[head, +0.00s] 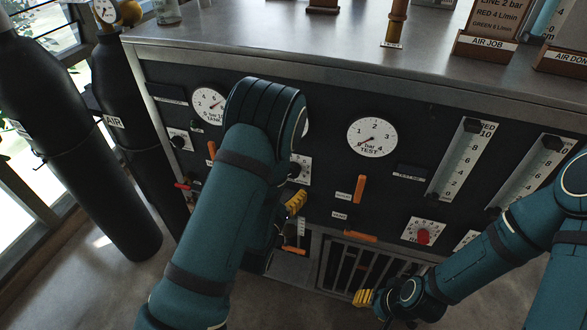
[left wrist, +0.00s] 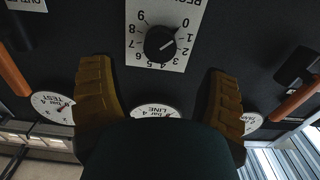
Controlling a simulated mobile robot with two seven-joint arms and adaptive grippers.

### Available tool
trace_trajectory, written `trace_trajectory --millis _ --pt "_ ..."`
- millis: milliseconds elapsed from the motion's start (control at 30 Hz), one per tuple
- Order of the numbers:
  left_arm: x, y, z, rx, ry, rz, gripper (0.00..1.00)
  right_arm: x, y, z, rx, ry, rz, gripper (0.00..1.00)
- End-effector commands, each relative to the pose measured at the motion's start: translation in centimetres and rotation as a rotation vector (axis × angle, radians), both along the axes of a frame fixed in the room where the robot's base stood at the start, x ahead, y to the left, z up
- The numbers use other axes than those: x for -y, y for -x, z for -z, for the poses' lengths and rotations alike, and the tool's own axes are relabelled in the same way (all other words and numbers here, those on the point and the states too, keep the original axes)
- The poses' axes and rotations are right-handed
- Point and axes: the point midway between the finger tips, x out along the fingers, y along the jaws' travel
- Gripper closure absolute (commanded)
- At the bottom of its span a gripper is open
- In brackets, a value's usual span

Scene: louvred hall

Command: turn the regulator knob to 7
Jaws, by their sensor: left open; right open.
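The regulator knob (left wrist: 160,43) is a black round knob on a white numbered plate, seen upside down in the left wrist view. Its white mark points at or close to 0. In the head view the regulator plate (head: 304,172) shows beside my left forearm, which partly covers it. My left gripper (left wrist: 156,68) is open and empty, its yellow fingers spread to either side of the knob's line and apart from it. In the head view one yellow finger (head: 296,203) shows just below the plate. My right gripper (head: 363,298) is low before the grille, open and empty.
The dark panel carries a TEST gauge (head: 372,137), a TANK gauge (head: 209,103), orange levers such as one (head: 359,189) below the TEST gauge, a red knob (head: 424,237) and flow tubes (head: 461,160). Black cylinders (head: 75,150) stand at left. A barred grille (head: 345,268) is below.

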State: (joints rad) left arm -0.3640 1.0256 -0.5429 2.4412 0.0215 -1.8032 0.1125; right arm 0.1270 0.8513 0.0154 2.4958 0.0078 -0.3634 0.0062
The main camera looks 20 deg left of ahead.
Motion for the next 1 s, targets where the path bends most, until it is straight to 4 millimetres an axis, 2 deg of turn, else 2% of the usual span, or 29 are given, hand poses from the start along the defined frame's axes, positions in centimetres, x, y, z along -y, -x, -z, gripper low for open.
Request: trace_trajectory --millis 400,567,1000 --pt "0.2 -5.4 -0.1 0.001 0.0 0.002 0.24 0.1 -0.6 -1.8 0.014 0.003 0.011 0.54" --pt "0.2 -5.2 0.1 -0.001 0.001 0.0 0.24 0.1 -0.6 -1.5 0.013 0.002 0.01 0.54" --pt "0.2 -7.0 0.1 -0.001 0.0 0.0 0.24 0.1 -0.5 -0.9 0.012 0.002 0.009 0.54"
